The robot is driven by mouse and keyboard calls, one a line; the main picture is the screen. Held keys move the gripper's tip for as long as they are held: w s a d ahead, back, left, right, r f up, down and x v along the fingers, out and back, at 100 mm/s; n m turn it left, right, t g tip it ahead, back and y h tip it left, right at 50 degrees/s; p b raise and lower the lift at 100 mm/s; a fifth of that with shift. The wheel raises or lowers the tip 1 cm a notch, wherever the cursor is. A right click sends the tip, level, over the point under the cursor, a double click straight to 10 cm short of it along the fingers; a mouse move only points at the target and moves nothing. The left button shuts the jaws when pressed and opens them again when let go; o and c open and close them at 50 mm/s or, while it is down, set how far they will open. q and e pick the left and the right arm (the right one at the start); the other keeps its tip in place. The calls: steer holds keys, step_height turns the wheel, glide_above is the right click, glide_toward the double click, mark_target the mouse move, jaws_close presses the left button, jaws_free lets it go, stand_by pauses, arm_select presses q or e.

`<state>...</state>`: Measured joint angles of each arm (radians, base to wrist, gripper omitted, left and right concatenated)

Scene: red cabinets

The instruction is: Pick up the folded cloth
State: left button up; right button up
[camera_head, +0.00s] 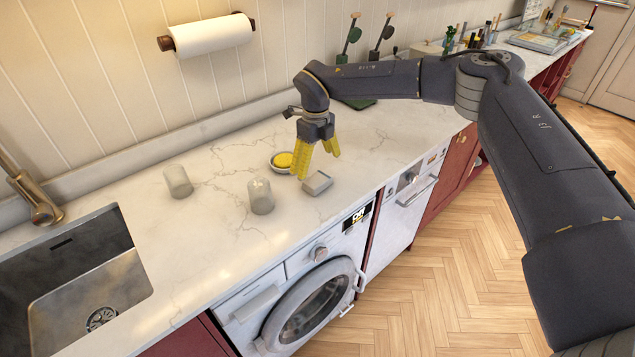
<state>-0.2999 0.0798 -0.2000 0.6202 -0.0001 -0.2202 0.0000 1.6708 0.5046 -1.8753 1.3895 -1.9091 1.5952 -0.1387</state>
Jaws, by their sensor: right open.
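A small pale grey folded cloth (318,183) lies on the white marble counter, near its front edge. My right gripper (318,166) points down above and just behind it, with its yellow fingers spread apart and nothing between them. The fingertips look close to the cloth, but I cannot tell their exact height. The cloth shows clear of the fingers. My left gripper is not in view.
A small dish (276,166) with a yellow sponge (283,160) sits just left of the gripper. Two glasses (178,181) (261,196) stand further left. A sink (75,275) is at the left. A dark green board (357,103) lies behind the gripper.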

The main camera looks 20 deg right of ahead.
mark_target(317, 178)
steer(key=shift+d+f, duration=0.2)
steer(key=shift+f, duration=3.2)
steer(key=c, duration=1.1)
